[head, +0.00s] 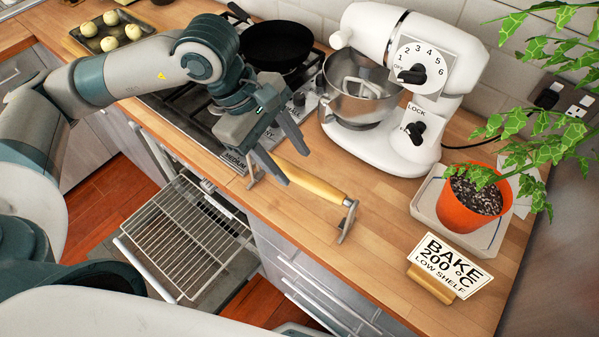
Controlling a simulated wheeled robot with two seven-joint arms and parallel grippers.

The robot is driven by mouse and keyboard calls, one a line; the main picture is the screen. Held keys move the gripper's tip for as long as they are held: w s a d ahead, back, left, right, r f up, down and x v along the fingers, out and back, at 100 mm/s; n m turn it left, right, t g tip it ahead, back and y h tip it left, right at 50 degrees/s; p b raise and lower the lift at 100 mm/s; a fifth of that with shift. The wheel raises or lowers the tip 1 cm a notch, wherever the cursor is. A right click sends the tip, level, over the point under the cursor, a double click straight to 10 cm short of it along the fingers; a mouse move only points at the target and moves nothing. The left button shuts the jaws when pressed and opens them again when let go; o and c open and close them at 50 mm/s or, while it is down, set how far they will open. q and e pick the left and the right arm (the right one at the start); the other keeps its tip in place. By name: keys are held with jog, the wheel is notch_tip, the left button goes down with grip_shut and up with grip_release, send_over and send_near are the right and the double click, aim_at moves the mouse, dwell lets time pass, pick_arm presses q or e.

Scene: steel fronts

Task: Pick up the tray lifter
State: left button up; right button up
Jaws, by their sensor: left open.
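The tray lifter (322,189) lies on the wooden counter near its front edge. It has a yellowish bar handle and grey metal feet at its ends. My left gripper (296,167) is open, with its fingers at the left part of the handle. One finger shows on the near side and the other on the far side. I cannot tell whether they touch it. My right gripper is not in view.
A white stand mixer (395,120) with a steel bowl stands behind the lifter. A potted plant (468,205) and a bake sign (447,264) are to the right. A black pan (275,45) sits on the hob. The oven is open with its wire rack (188,235) out. A tray of dough balls (107,32) is at the back left.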

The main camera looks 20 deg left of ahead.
aim_at(299, 173)
pick_arm(q)
jog(key=p+x, duration=0.1)
jog(key=x, duration=0.3)
jog(key=shift+d+f, duration=0.15)
jog(key=shift+f, duration=0.3)
jog(key=shift+w+d+f+p, duration=0.1)
jog(key=shift+d+f+p, duration=0.15)
jog(key=shift+f+p, duration=0.6)
jog(key=p+x, duration=0.2)
jog(key=shift+w+f, duration=0.1)
jog(key=shift+f, duration=0.2)
jog(key=shift+w+d+f, duration=0.1)
jog(key=shift+d+f, duration=0.1)
jog(key=shift+f, duration=0.25)
grip_shut()
